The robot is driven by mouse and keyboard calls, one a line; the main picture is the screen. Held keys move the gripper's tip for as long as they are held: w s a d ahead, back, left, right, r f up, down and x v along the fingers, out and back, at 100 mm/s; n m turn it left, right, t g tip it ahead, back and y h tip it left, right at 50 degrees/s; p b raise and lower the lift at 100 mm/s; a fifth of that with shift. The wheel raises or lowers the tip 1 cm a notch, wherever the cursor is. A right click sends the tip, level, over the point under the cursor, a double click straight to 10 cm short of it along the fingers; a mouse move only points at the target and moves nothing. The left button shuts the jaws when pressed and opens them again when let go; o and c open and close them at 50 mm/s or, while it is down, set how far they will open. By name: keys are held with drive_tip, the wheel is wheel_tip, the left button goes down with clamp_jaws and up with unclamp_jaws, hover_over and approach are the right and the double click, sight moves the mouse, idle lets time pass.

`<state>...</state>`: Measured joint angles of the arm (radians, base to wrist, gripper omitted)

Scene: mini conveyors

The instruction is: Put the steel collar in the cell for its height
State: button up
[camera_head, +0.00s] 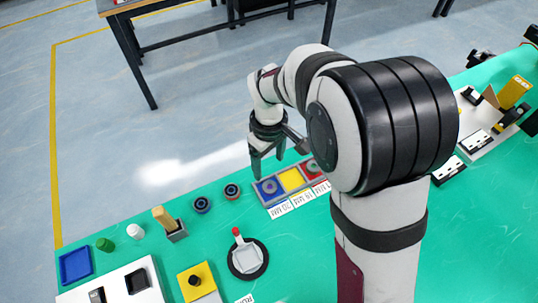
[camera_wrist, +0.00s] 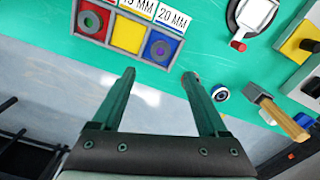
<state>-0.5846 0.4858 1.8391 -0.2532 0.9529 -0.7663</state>
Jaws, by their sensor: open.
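The sorting tray (camera_wrist: 113,48) has red, yellow and blue cells. A grey steel collar (camera_wrist: 160,50) lies flat in the blue cell, beside the "20 MM" label (camera_wrist: 173,18). Another grey collar (camera_wrist: 92,21) lies in the red cell, whose label is mostly cut off. The yellow cell (camera_wrist: 128,35), by a label reading 15 MM, is empty. In the head view the tray (camera_head: 266,202) stands in front of my arm. My gripper (camera_wrist: 160,75) is open and empty, its fingers apart. It also shows in the head view (camera_head: 268,167), just behind the blue cell and above the mat.

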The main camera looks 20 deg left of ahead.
drive_tip(key=s+d+r+m, duration=0.8)
drive_tip(key=d+r+m, duration=0.15)
drive_tip(key=d, duration=0.35)
drive_tip(key=s+d+m+y, duration=0.1)
drive_tip(key=s+d+m, duration=0.4)
drive_tip(key=s+m, duration=0.3)
drive_tip(key=s, duration=0.3)
drive_tip(key=shift+s+r+m+y, duration=0.35)
drive_tip(key=shift+s+y, duration=0.05)
drive_tip(key=shift+d, duration=0.1)
